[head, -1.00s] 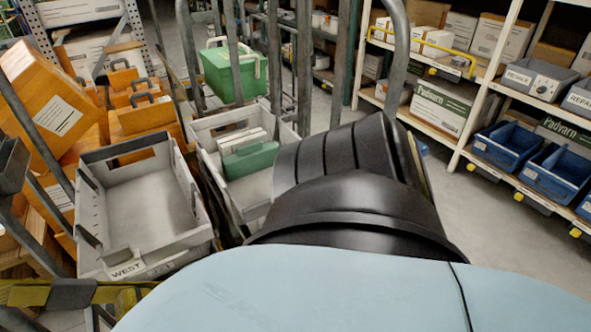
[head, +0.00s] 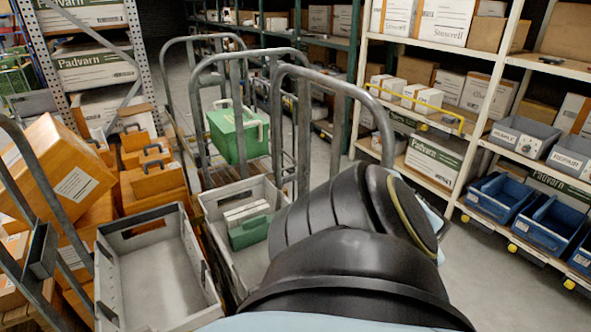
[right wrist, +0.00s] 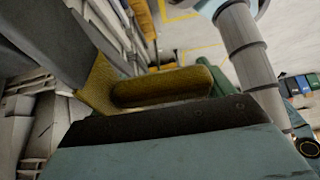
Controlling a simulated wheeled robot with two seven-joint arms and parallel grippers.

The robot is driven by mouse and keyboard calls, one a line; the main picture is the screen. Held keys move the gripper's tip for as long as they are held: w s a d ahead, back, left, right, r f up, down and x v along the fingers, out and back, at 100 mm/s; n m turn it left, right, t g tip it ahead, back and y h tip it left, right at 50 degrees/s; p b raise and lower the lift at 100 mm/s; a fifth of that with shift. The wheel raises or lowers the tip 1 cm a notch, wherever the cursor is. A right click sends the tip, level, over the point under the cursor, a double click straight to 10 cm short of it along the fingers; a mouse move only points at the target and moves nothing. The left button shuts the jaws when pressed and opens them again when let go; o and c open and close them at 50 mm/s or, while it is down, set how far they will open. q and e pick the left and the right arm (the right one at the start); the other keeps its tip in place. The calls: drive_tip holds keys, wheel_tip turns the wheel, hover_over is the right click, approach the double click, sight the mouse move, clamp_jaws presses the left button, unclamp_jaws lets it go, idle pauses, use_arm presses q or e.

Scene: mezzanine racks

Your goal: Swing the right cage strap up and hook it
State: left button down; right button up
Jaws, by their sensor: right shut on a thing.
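In the right wrist view a mustard-yellow strap (right wrist: 165,86) with a rounded loop end lies at my right gripper (right wrist: 110,92). The gripper is shut on the strap, between a dark pad below and a grey-teal finger at upper left. The head view shows neither this gripper nor the strap; my black arm link fills its lower middle. The cage has grey tubular uprights (head: 300,120), and a dark bracket (head: 43,250) sits on a post at far left. I cannot make out the hook. My left gripper is not in view.
A grey open tote (head: 150,270) and a second tote (head: 236,190) with a green item stand ahead. Orange boxes (head: 75,185) are stacked at left, a green case (head: 237,133) farther back. Racks with blue bins (head: 547,226) are at right; the floor before them is clear.

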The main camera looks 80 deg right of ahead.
drive_tip(key=shift+s+d+r, duration=0.15)
drive_tip(key=shift+s+r, duration=0.2)
drive_tip(key=shift+s, duration=0.3)
drive_tip(key=shift+d+r, duration=0.15)
drive_tip(key=shift+d, duration=0.05)
drive_tip(key=o, duration=1.2)
drive_tip(key=shift+a+r, duration=0.1)
drive_tip(key=shift+a, duration=0.05)
drive_tip(key=shift+o, duration=0.2)
drive_tip(key=shift+w, duration=0.15)
drive_tip(key=p+v, duration=0.1)
drive_tip(key=v, duration=1.2)
drive_tip(key=shift+p, duration=0.35)
